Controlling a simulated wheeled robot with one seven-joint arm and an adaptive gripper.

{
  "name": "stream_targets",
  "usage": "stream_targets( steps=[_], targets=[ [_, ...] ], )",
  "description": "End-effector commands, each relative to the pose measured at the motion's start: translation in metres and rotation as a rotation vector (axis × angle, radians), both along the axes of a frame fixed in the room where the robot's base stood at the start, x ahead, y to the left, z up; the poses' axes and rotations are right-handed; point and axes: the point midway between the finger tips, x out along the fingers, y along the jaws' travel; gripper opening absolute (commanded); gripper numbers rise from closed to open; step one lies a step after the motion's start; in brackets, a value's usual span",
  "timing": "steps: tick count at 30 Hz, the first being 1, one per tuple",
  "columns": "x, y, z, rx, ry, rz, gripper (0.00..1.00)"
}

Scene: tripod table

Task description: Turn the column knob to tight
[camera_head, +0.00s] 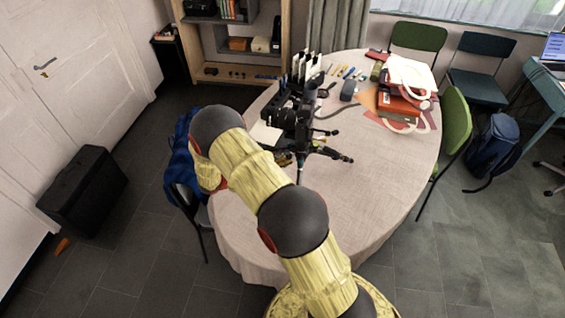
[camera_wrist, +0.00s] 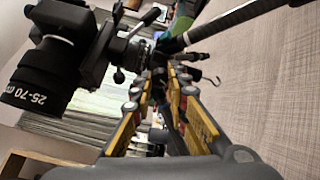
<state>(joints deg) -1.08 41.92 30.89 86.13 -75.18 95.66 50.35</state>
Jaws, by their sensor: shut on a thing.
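The black tripod (camera_head: 302,140) stands on the round table with a dark camera on top. In the wrist view the camera (camera_wrist: 62,55), with a lens marked 25-70, is at the upper left. A dark tripod leg (camera_wrist: 225,25) runs to the upper right. My gripper (camera_wrist: 159,78) points in at the tripod's middle, its yellow-sided fingers close together at the tips. It is shut on the column knob, which the fingertips mostly hide. Which way the knob is turned cannot be told. In the head view my arm and the tripod hide the fingertips.
The round table (camera_head: 370,185) has a bare front and right side. Red and white items (camera_head: 402,95) are piled at its back right, with pens and small things behind the tripod. Chairs stand around it, one with a blue jacket (camera_head: 182,150) at the left.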

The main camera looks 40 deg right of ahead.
Motion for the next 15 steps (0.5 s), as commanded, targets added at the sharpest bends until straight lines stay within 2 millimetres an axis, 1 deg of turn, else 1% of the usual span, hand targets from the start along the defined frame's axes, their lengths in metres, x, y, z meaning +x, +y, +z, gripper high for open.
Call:
stream_targets(
  steps=[1,6,15],
  targets=[
    [-0.0004,0.0002,-0.0033,-0.007,-0.031,0.0,0.0],
    [-0.0006,0.0002,-0.0027,-0.032,-0.126,0.0,0.0],
    [-0.0007,0.0002,-0.0017,-0.054,-0.209,0.0,0.0]
  ],
)
